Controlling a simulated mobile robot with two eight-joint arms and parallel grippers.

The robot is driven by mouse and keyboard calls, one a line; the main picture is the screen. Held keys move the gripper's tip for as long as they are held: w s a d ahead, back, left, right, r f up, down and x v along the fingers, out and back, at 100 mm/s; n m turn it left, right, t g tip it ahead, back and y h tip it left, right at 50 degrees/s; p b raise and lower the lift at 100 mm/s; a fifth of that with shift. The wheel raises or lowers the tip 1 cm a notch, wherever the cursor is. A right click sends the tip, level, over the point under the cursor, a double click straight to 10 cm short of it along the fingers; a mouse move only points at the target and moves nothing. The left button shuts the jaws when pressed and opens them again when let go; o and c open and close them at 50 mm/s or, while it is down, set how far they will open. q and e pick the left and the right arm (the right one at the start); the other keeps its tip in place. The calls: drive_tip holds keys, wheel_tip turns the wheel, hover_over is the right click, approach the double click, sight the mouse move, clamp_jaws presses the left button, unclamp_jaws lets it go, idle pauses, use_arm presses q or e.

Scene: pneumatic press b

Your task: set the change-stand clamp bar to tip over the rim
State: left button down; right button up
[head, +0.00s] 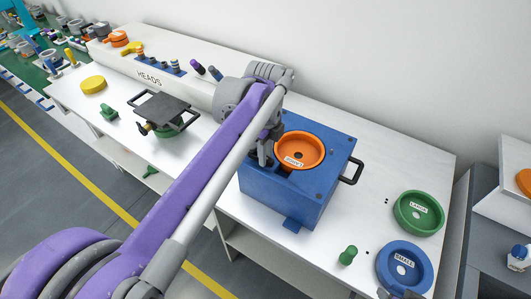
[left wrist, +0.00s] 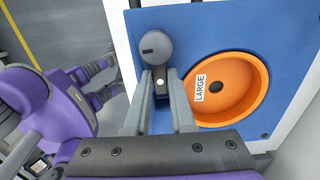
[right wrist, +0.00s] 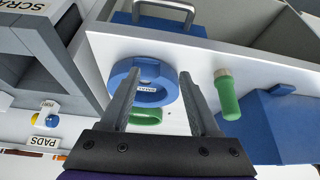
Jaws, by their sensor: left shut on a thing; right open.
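The change stand is a blue box (head: 285,195) on the white bench in the head view. An orange round head (head: 299,150) labelled LARGE sits in its top; its rim (left wrist: 258,95) also shows in the left wrist view. The dark clamp bar with a round grey end (left wrist: 155,46) is beside the rim, on its left in the left wrist view, and does not visibly cross it. My left gripper (head: 265,155) is shut on the bar, with the fingers pointing down. The bar's lower part is hidden. My right gripper (right wrist: 160,78) is open and empty.
A green ring (head: 418,212) and a blue ring (head: 404,267) lie on the bench at the right, near a green handle (head: 348,255). A black handle (head: 351,172) projects from the stand's side. A dark plate (head: 165,110) stands at the left.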

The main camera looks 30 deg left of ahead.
use_arm(q)
drive_tip(key=shift+w, duration=0.1)
drive_tip(key=n, duration=0.1)
drive_tip(key=w+n, duration=0.1)
drive_tip(key=n, duration=0.2)
drive_tip(key=shift+w+a+n+p, duration=0.1)
drive_tip(key=shift+w+n+p, duration=0.2)
drive_tip(key=shift+n+p, duration=0.1)
drive_tip(key=shift+w+a+n, duration=0.2)
drive_tip(key=shift+w+n, duration=0.1)
drive_tip(key=shift+n, duration=0.7)
drive_tip(key=shift+w+a+n, duration=0.2)
drive_tip(key=shift+w+n, duration=0.1)
drive_tip(key=shift+n, duration=0.7)
drive_tip(key=c, duration=0.8)
unclamp_jaws()
drive_tip(key=shift+o, duration=0.2)
drive_tip(key=shift+r, duration=0.1)
